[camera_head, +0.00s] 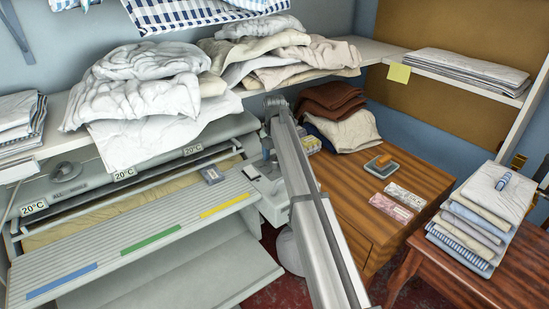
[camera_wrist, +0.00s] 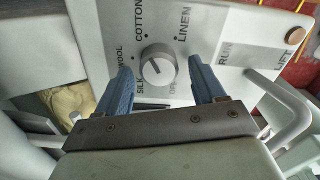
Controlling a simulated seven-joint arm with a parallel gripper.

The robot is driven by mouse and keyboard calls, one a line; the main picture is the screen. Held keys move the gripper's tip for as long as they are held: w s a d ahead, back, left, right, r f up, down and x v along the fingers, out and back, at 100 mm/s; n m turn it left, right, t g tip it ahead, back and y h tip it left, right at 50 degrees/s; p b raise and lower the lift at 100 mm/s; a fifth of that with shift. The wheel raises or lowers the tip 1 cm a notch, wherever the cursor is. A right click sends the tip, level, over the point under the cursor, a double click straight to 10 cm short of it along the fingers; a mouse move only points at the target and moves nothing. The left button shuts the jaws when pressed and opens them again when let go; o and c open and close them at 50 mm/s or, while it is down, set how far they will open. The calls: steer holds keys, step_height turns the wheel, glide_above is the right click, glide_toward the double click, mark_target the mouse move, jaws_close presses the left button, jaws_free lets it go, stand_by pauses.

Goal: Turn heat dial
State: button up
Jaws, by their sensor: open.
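The heat dial (camera_wrist: 158,66) is a pale round knob on the light grey control panel (camera_wrist: 240,22). Words printed around it include COTTON, LINEN and WOOL; SILK and another label are partly covered. A small mark shows on the knob's face, but its exact setting is hard to read. My gripper (camera_wrist: 160,64) is open, with one blue finger left of the dial and one right, and gaps show between them and the knob. In the head view the ironer (camera_head: 150,240) stands at left, and my arm hides the dial.
RUN and LIFT labels with a brown button (camera_wrist: 295,36) are at the panel's right. A grey bar (camera_wrist: 285,100) curves near the right finger. Crumpled laundry (camera_head: 140,95) lies on the shelf above the ironer. A wooden cabinet (camera_head: 340,180) stands right of my arm.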

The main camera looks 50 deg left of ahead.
steer(key=shift+c, duration=0.5)
steer(key=c, duration=1)
steer(key=shift+o, duration=0.2)
